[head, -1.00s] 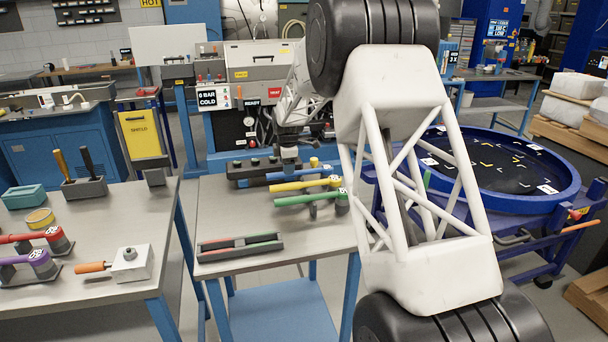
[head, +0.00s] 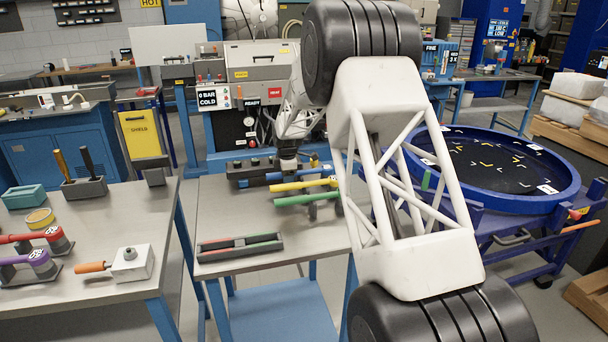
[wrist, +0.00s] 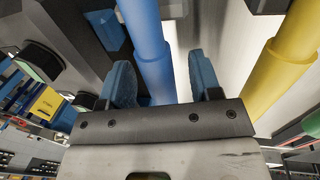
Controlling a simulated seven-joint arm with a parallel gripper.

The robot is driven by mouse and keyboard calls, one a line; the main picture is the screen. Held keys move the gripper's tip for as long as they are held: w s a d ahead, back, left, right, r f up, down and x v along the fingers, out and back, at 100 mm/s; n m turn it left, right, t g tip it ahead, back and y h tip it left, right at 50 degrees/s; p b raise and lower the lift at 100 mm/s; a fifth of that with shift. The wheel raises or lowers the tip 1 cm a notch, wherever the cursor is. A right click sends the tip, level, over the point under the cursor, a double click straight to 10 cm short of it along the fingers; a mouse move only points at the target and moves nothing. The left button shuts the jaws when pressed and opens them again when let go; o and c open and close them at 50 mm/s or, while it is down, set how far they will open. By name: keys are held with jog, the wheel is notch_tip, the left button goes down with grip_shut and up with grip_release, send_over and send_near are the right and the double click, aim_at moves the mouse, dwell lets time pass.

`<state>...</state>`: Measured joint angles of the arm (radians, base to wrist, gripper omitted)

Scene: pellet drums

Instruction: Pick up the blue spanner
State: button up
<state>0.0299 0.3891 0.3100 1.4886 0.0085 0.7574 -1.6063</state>
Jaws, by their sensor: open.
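The blue spanner (head: 282,176) lies at the back of the rear bench, by a dark block, with the yellow spanner (head: 303,185) and green spanner (head: 306,199) in front of it. My gripper (head: 289,167) is at the blue spanner, largely small and dark in the head view. In the wrist view my gripper (wrist: 163,80) is open, one blue finger on each side of the blue spanner's handle (wrist: 148,35). I cannot tell whether either finger touches it. The yellow spanner (wrist: 283,70) runs to the right of the right finger, apart from it.
A dark holder with red and green strips (head: 240,244) lies on the front of the grey bench (head: 220,215). The dark block (head: 251,167) sits close behind the blue spanner. A round blue tub (head: 490,205) stands right of my arm. The bench's left part is clear.

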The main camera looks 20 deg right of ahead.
dwell(0.5)
grip_shut()
